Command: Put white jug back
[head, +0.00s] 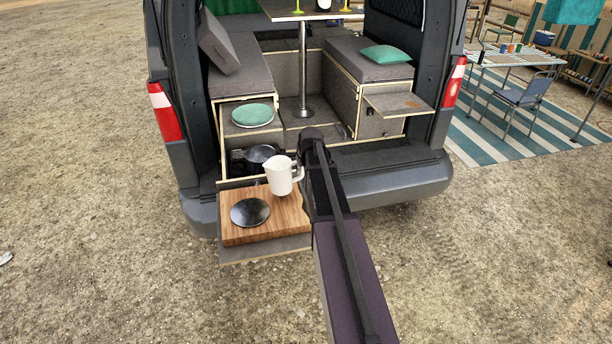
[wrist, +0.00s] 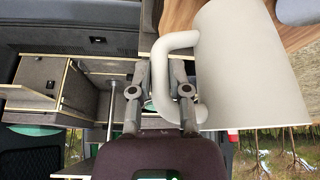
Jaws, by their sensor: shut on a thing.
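The white jug (head: 279,176) appears upright over the back part of a wooden board (head: 285,222) in the head view. I cannot tell whether its base touches the board. In the wrist view the jug (wrist: 258,65) fills the right side, with its handle (wrist: 187,42) towards my gripper. My gripper (wrist: 160,82) is shut on the handle, with its fingers at the handle's grip. In the head view my arm hides most of the fingers.
A dark round disc (head: 249,212) lies on the board, left of the jug. The board sits on a pull-out shelf (head: 264,250) at the van's tailgate. A dark pan (head: 261,153) is behind the jug. The bumper (head: 400,168) lies to the right.

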